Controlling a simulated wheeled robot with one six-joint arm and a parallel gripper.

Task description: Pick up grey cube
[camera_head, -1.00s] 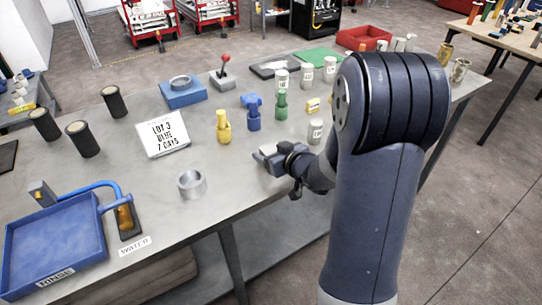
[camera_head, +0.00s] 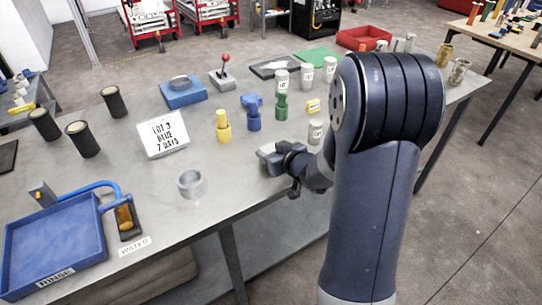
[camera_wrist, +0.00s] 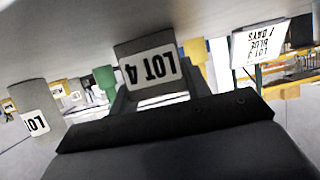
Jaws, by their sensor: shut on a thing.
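The grey cube (camera_wrist: 148,68), with a white "LOT 4" label that shows upside down, sits between my fingers in the wrist view. My gripper (camera_head: 267,154) is shut on it near the front edge of the grey table (camera_head: 215,215). In the head view the cube is mostly hidden by my fingers. In the wrist view the cube's top-of-picture edge is close to the table surface, and I cannot tell whether they touch.
A grey labelled cylinder (camera_head: 316,131) stands just right of my gripper. Yellow (camera_head: 223,127), blue (camera_head: 253,113) and green (camera_head: 281,105) pieces stand behind it. A grey ring (camera_head: 191,184) lies to the left, with a "LOT 3" sign (camera_head: 163,134) beyond. The table between ring and gripper is clear.

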